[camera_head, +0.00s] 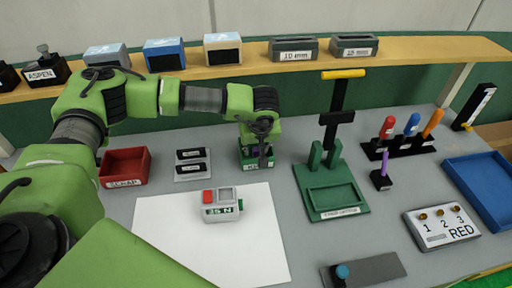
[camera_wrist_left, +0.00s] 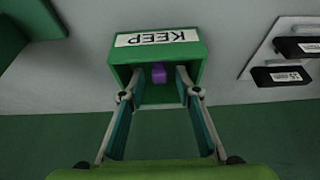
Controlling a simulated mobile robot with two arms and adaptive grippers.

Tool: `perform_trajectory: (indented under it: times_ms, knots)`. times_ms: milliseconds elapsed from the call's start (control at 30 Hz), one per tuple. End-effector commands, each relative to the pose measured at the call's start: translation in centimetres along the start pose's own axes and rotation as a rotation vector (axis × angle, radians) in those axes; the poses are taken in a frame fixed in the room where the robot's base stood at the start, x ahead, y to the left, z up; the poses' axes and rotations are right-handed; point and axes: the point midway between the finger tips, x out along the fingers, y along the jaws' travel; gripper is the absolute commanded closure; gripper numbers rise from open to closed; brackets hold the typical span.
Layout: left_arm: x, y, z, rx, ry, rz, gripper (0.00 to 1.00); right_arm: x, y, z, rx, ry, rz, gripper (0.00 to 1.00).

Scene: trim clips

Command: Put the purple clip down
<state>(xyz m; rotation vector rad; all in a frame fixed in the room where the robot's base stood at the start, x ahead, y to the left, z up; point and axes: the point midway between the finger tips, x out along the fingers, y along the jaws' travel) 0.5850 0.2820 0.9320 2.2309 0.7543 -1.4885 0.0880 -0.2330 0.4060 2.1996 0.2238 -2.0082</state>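The small purple clip (camera_wrist_left: 158,74) is in the green box marked KEEP (camera_wrist_left: 190,62), towards the label side in the left wrist view. In the head view the green box (camera_head: 257,162) stands behind the white sheet. My left gripper (camera_wrist_left: 160,88) points down into the box, with its fingers apart on either side of the clip and a gap at each side. In the head view my left gripper (camera_head: 261,142) hides much of the box's inside. My right gripper is in neither view.
A red bin (camera_head: 124,167) and a plate with two black labelled blocks (camera_head: 191,164) stand left of the green box. A red-and-grey device (camera_head: 222,204) sits on the white sheet (camera_head: 170,235). A green stand (camera_head: 332,190) rises to the right.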

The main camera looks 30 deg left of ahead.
Motion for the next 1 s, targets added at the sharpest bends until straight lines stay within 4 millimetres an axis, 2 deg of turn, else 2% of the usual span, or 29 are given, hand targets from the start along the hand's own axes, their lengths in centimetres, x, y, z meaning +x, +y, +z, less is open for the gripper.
perform_trajectory:
  times_ms: [33,167,400,600,767,1000]
  knots:
    - [-0.5,0.0,-0.2,0.000,0.001,0.001,0.70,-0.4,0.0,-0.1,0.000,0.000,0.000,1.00]
    - [-2.3,0.1,-0.1,-0.001,0.002,0.004,0.70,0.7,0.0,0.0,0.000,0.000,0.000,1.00]
    - [-7.6,0.1,0.0,0.001,0.004,0.005,0.70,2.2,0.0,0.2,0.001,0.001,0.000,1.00]
    - [-10.8,0.1,-0.1,0.001,0.002,0.003,0.70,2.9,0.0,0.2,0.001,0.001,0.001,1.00]
    - [-12.1,0.1,-0.1,0.001,0.001,0.002,0.70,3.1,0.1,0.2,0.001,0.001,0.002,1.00]
    - [-12.2,0.0,-0.1,0.001,0.000,0.001,0.70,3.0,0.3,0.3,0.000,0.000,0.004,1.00]
